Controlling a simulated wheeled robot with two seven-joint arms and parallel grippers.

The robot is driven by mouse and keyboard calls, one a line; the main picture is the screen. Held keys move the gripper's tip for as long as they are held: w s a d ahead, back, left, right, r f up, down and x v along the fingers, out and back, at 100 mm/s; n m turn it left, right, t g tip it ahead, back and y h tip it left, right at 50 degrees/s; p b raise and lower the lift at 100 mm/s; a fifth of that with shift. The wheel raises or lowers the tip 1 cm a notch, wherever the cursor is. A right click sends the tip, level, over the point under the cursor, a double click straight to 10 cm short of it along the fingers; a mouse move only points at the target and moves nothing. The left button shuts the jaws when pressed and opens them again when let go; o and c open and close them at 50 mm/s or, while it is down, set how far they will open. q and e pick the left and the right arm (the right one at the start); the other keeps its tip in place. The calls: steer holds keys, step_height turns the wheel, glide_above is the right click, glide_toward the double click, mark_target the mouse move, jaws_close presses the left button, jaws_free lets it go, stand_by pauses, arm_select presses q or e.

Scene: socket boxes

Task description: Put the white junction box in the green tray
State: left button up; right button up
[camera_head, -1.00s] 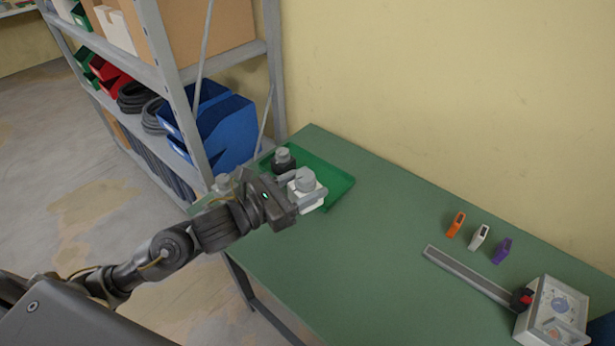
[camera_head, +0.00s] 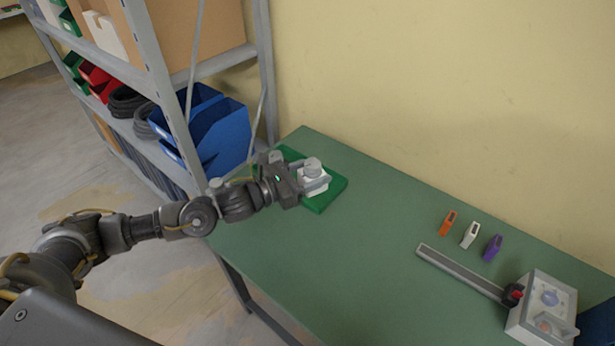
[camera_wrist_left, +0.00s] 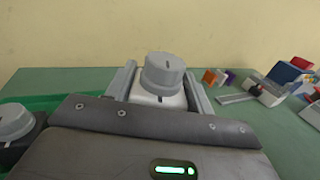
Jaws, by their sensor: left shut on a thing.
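The white junction box (camera_head: 312,184) has a round grey knob on top and is upright. My left gripper (camera_head: 318,178) is shut on it, with a finger along each side. In the left wrist view the box (camera_wrist_left: 158,99) sits between the two grey fingers. The green tray (camera_head: 322,202) lies at the far left end of the table, and the box is over its right part. Whether the box touches the tray floor I cannot tell. The tray (camera_wrist_left: 50,103) also shows at the left of the wrist view. My right gripper is not in view.
A dark box with a grey knob (camera_wrist_left: 16,122) is at the left of the wrist view. Orange (camera_head: 449,222), white (camera_head: 470,234) and purple (camera_head: 493,247) small pieces stand to the right, near a rail (camera_head: 460,273) and a panel box (camera_head: 541,308). The table middle is clear.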

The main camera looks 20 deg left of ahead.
arm_select(q)
steer(key=w+f, duration=0.2)
steer(key=w+a+f, duration=0.1)
steer(key=w+f, duration=0.1)
steer(key=w+a+f+p, duration=0.1)
steer(key=f, duration=0.1)
steer(key=shift+w+a+f, duration=0.2)
steer(key=shift+w+f, duration=0.05)
steer(key=shift+w, duration=0.15)
step_height(320, 180, down, 3)
steer(key=shift+f, duration=0.15)
steer(key=o, duration=1.1)
steer(key=shift+c, duration=0.2)
